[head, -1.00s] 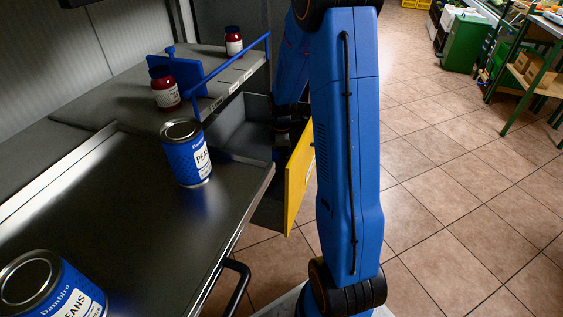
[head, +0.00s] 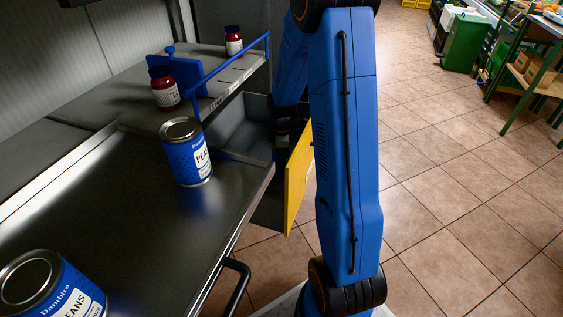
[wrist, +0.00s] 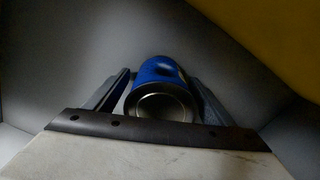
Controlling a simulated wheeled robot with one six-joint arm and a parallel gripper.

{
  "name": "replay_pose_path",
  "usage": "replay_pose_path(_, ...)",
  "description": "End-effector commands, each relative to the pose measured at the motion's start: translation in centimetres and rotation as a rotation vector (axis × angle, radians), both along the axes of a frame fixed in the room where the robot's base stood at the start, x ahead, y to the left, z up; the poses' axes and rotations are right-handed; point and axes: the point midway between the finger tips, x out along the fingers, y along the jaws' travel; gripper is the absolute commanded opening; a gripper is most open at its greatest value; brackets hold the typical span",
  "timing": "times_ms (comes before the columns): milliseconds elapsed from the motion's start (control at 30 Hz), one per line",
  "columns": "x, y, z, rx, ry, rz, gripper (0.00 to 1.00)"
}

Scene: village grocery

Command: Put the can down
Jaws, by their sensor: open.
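A blue can with a bare metal end (wrist: 160,104) shows in the wrist view, inside a grey-walled space. My gripper (wrist: 162,82) is open, with one finger on each side of the can; I cannot tell whether either finger touches it. The can's metal end faces the camera, and its far end is partly in shadow. In the head view my arm reaches down to the grey bin (head: 240,135) behind the yellow panel (head: 298,175). The fingers and this can are hidden there.
A blue peas can (head: 188,160) and a blue beans can (head: 55,290) stand on the dark counter (head: 130,215). Two red jars (head: 164,92) (head: 233,42) stand on the grey ledge behind. Tiled floor (head: 450,200) lies open to the right.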

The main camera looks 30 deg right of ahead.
Motion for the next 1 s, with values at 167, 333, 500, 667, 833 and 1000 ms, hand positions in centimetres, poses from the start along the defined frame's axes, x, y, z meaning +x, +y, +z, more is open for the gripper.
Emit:
replay_pose_path(167, 0.1, 0.0, 2.7, -0.001, -0.004, 0.000, 0.76)
replay_pose_path(333, 0.1, 0.0, 6.1, -0.001, -0.004, 0.000, 0.76)
replay_pose_path(500, 0.1, 0.0, 9.1, -0.001, -0.004, 0.000, 0.76)
replay_pose_path(667, 0.0, 0.0, 10.8, -0.001, -0.002, 0.000, 0.76)
replay_pose_path(833, 0.0, 0.0, 11.6, 0.000, -0.001, 0.000, 0.76)
replay_pose_path(1000, 0.0, 0.0, 11.6, 0.000, 0.000, 0.000, 0.76)
